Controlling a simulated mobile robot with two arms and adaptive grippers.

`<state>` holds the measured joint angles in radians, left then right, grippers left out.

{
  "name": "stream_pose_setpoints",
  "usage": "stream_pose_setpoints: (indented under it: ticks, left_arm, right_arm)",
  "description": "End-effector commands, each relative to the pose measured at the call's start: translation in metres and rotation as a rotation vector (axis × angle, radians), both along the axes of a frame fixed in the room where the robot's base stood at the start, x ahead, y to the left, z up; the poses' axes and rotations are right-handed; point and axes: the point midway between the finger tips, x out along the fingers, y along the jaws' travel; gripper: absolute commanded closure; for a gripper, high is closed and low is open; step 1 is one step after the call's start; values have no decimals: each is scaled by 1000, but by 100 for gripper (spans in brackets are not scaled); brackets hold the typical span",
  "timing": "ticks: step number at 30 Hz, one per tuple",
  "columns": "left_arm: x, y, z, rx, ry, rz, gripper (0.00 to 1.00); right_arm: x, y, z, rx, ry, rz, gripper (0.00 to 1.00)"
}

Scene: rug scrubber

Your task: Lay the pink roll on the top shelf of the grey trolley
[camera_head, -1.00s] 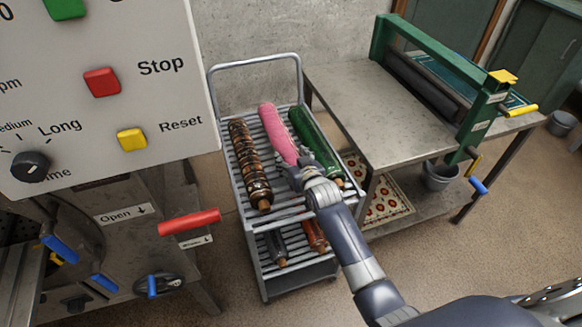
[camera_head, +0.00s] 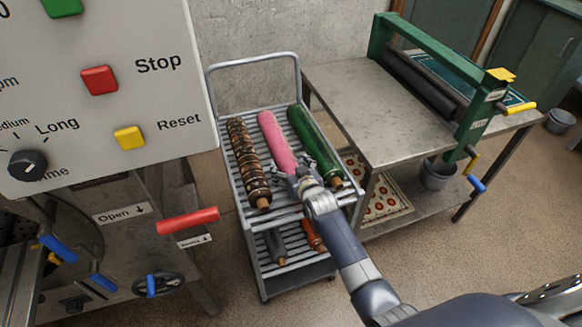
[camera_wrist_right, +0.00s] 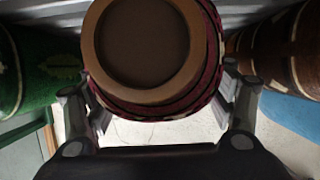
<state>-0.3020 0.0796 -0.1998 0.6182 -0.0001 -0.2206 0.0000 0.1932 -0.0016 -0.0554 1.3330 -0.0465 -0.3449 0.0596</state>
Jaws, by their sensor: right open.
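The pink roll (camera_head: 276,139) lies lengthwise on the top shelf of the grey trolley (camera_head: 297,62), between a brown patterned roll and a green roll. My right gripper (camera_head: 291,170) is at the roll's near end with its fingers spread. In the right wrist view, the open fingers (camera_wrist_right: 158,95) stand on either side of the pink roll's round brown end (camera_wrist_right: 146,45). Whether a finger still touches the roll is unclear. My gripper and wrist hide the roll's near end in the head view. My left gripper is not in view.
The brown patterned roll (camera_head: 247,160) is on the left and the green roll (camera_head: 313,145) on the right, both close to my gripper. More rolls lie on the lower shelf. A control panel (camera_head: 165,98) stands left, a metal table (camera_head: 345,95) right.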

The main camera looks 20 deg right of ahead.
Motion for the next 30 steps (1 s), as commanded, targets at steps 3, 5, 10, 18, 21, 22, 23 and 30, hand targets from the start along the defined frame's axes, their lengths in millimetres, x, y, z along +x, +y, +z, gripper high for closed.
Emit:
stream_pose_setpoints:
  ticks: [3,5,10,18,21,22,23,30]
  left_arm:
    - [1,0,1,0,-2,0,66]
    - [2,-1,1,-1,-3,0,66]
    - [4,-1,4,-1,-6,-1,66]
    - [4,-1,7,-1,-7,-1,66]
    - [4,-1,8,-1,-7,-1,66]
    - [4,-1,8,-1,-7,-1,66]
    - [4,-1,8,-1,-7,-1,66]
    - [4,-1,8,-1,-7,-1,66]
  right_arm:
    - [-2,0,1,0,0,0,24]
    - [-5,0,2,0,1,0,24]
    - [-24,-1,10,0,0,0,24]
    - [-70,-2,28,0,1,0,24]
    - [-85,-3,35,0,0,0,24]
    - [-89,-3,36,0,0,0,24]
    - [-93,-3,37,0,1,0,24]
    - [-110,-4,45,0,0,0,24]
